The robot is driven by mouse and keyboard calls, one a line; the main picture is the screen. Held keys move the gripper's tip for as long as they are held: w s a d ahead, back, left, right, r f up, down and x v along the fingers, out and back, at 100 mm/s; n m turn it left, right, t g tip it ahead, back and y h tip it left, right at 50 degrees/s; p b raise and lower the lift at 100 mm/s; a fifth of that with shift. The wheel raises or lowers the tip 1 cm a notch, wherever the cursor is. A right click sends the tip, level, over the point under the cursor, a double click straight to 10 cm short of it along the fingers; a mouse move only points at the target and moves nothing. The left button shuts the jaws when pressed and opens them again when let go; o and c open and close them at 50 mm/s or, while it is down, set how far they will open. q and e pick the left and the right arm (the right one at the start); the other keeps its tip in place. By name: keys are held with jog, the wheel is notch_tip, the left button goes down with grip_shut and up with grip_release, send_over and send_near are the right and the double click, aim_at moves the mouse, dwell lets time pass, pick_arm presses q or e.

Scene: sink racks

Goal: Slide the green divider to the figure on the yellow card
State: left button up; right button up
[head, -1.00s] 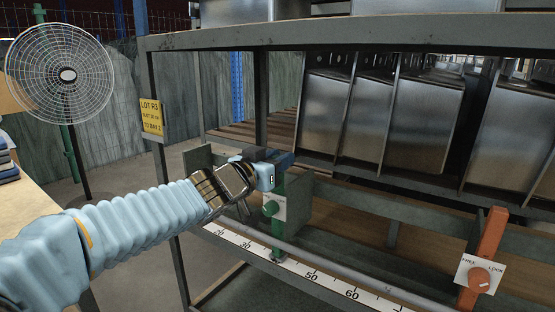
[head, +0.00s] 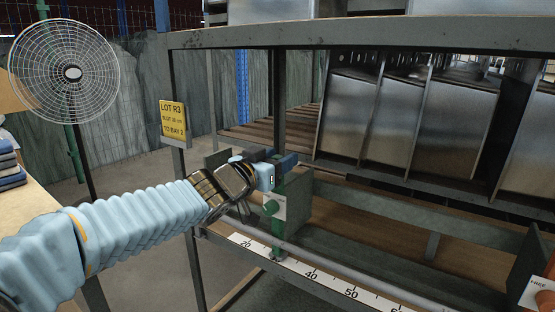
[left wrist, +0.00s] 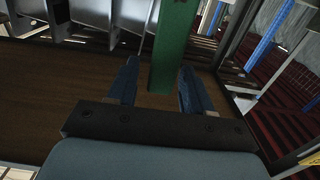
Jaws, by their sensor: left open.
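The green divider (head: 279,236) stands upright on the rail behind the white scale (head: 331,284). Its foot is at about 30, midway between the 20 and 40 marks. My left gripper (head: 279,162) is open at the divider's upper part. In the left wrist view the green post (left wrist: 172,50) stands between its fingers (left wrist: 155,88), with gaps.
Metal sinks (head: 400,125) lean in the rack behind. The rack's top beam (head: 380,33) runs overhead. A fan (head: 72,73) stands at left. The rail between dividers looks clear.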

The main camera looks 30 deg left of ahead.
pick_arm(q)
jog(key=s+a+p, duration=0.1)
jog(key=s+p, duration=0.2)
jog(key=s, duration=1)
jog(key=shift+s, duration=0.4)
pick_arm(e)
notch_tip(320, 180, up, 4)
jog(key=shift+f, duration=0.2)
jog(key=shift+s+a, duration=0.1)
jog(key=shift+s, duration=0.05)
